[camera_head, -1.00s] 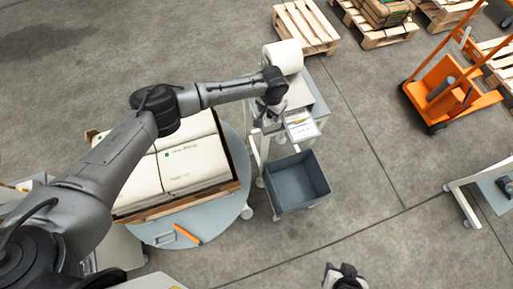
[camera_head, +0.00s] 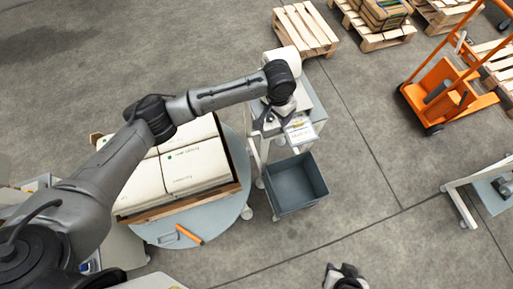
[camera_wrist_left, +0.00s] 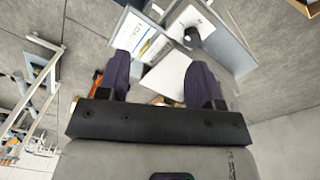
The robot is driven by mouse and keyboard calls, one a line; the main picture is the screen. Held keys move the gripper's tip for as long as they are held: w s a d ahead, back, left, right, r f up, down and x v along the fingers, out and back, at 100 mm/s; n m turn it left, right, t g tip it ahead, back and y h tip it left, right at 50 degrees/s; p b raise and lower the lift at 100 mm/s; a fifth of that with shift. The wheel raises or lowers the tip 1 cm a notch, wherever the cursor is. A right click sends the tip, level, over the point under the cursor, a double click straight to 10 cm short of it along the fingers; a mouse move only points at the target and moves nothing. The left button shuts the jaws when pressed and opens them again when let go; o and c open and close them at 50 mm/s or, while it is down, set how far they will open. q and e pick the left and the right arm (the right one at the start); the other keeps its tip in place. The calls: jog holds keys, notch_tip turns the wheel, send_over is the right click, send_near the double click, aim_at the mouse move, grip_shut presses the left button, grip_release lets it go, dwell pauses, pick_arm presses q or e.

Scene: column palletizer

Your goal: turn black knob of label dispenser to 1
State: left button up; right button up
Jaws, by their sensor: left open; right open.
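The label dispenser (camera_head: 302,100) stands on a wheeled stand, partly hidden behind my left wrist. The black knob (camera_wrist_left: 192,37) shows in the left wrist view on the dispenser's pale face, beyond the fingertips and toward the right finger. Its pointer setting is too small to read. In the head view the knob is hidden or cannot be made out. My left gripper (camera_wrist_left: 160,64) is open and empty, with its two dark fingers apart and not touching the knob. My right gripper (camera_head: 345,276) is open and empty at the bottom edge of the head view.
A grey bin (camera_head: 296,184) is below the dispenser. A printed label (camera_head: 299,131) is at its front. White sacks (camera_head: 195,165) lie on a pallet on a round turntable (camera_head: 235,195) to the left. An orange pallet truck (camera_head: 445,95) stands right. Floor between is clear.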

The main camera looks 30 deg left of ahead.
pick_arm(q)
jog(key=s+d+r+m+h+p, duration=0.1)
jog(key=s+d+p, duration=0.2)
jog(key=s, duration=0.2)
jog(key=s+d+m+h+p, duration=0.1)
jog(key=s+d+p, duration=0.2)
jog(key=s, duration=0.2)
jog(key=s+a+r+t+p, duration=0.1)
jog(key=s+r+p, duration=0.1)
jog(key=s, duration=0.3)
jog(key=s+a+r+n+t+h+p, duration=0.1)
jog(key=s+a+r+p, duration=0.1)
jog(key=s+p, duration=0.2)
jog(key=shift+s+r+t, duration=0.3)
jog(key=shift+s+r, duration=0.05)
jog(key=shift+s, duration=0.3)
